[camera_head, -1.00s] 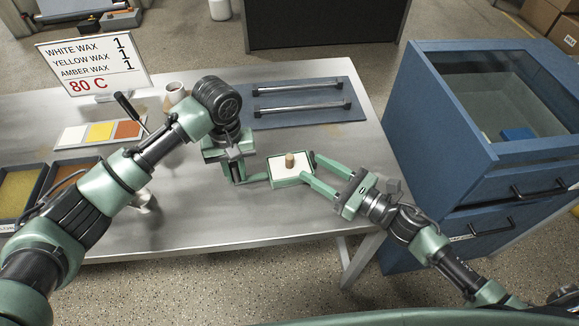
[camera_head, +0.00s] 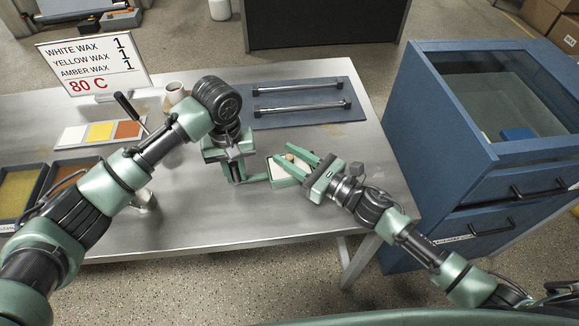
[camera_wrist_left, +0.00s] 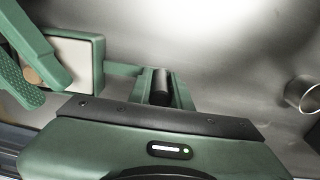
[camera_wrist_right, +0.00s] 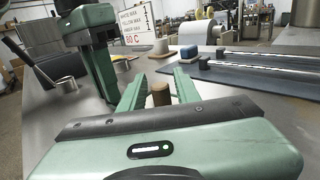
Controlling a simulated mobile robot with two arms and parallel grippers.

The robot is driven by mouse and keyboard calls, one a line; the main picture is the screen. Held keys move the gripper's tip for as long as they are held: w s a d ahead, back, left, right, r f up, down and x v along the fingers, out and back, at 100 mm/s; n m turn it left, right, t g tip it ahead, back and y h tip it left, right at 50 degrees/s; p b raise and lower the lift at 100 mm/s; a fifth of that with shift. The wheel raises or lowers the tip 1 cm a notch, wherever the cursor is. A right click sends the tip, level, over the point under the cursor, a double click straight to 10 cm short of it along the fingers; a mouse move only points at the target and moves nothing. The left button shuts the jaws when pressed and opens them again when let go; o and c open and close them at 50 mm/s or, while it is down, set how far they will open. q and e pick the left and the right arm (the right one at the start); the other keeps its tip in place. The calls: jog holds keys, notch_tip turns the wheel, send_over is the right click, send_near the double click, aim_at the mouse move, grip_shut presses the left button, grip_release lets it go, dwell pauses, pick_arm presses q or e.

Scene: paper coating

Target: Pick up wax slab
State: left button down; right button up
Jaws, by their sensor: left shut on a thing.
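A small green-framed tray (camera_head: 278,181) with a cream-white top sits on the grey table. A tan peg (camera_head: 290,157) stands on it, also seen in the right wrist view (camera_wrist_right: 160,93). My left gripper (camera_head: 240,174) is shut on the tray's handle, where a dark cylinder (camera_wrist_left: 160,87) shows in the left wrist view. My right gripper (camera_head: 302,158) is open, its fingers on either side of the peg with gaps. White (camera_head: 74,134), yellow (camera_head: 100,131) and amber (camera_head: 127,128) flat squares lie on a strip at the left. Which one is the wax slab I cannot tell.
A blue mat (camera_head: 300,117) with two metal bars lies behind the tray. Shallow bins (camera_head: 17,192) are at the left edge. A blue cabinet (camera_head: 455,165) stands right of the table.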

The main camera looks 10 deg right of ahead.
aim_at(289, 156)
grip_shut()
notch_tip(289, 156, up, 10)
jog(key=shift+r, duration=0.1)
pick_arm(q)
jog(key=c, duration=1.2)
grip_release()
jog(key=shift+r, duration=0.1)
notch_tip(289, 156, up, 12)
jog(key=shift+f, duration=0.15)
